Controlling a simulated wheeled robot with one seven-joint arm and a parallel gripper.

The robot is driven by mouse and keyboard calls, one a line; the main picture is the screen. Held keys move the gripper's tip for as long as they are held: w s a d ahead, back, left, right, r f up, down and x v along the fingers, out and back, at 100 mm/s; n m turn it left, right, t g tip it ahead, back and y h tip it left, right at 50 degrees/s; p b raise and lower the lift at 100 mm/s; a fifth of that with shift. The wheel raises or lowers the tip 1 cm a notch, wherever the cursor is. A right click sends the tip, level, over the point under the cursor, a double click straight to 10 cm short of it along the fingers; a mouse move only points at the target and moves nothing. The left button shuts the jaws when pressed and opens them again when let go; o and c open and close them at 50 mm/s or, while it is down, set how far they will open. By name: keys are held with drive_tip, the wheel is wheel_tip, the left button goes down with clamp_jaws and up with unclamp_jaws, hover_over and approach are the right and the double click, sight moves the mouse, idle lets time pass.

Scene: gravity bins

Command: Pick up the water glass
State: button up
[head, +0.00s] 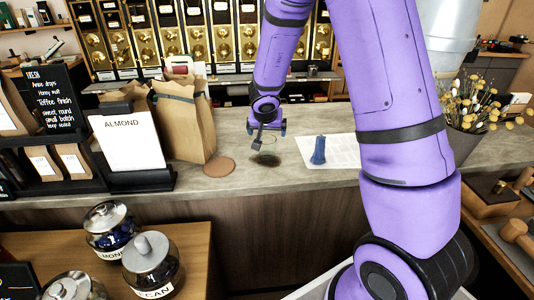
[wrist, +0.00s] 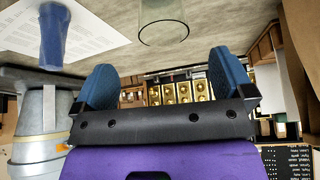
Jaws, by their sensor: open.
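The water glass (head: 268,159) is clear and hard to make out on the grey counter, just below my gripper in the head view. In the wrist view the glass (wrist: 163,22) shows at the top centre as a see-through cylinder with a dark round rim, cut off by the frame edge. My gripper (head: 266,128) is open, with its two blue fingertips apart. In the wrist view my gripper (wrist: 152,82) has nothing between its fingers, and the glass appears beyond them. I cannot tell the exact gap to the glass.
A blue object (head: 318,151) stands on a printed sheet (head: 342,153) right of the glass. A round brown coaster (head: 219,167) and a paper bag (head: 183,125) are to the left, near the ALMOND sign (head: 125,140). A flower pot (head: 462,143) stands at right. Gravity bins (head: 183,40) line the back.

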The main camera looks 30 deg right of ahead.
sight(267, 137)
drive_tip(key=shift+x, duration=2.7)
drive_tip(key=shift+w+x, duration=0.15)
drive_tip(key=shift+x, duration=1.15)
drive_tip(key=shift+w+x, duration=0.15)
drive_tip(key=shift+x, duration=1.15)
drive_tip(key=shift+a+r, duration=0.1)
drive_tip(key=shift+r, duration=0.05)
drive_tip(key=c, duration=1.2)
drive_tip(key=shift+r, duration=0.2)
drive_tip(key=shift+r, duration=1.6)
drive_tip(key=s+a, duration=0.1)
drive_tip(key=a, duration=0.4)
drive_tip(key=a+r, duration=0.1)
drive_tip(key=a, duration=0.4)
drive_tip(key=s+a, duration=0.1)
drive_tip(key=a, duration=0.4)
drive_tip(key=shift+s+a+r, duration=0.25)
drive_tip(key=shift+s+a, duration=0.1)
drive_tip(key=shift+a, duration=0.05)
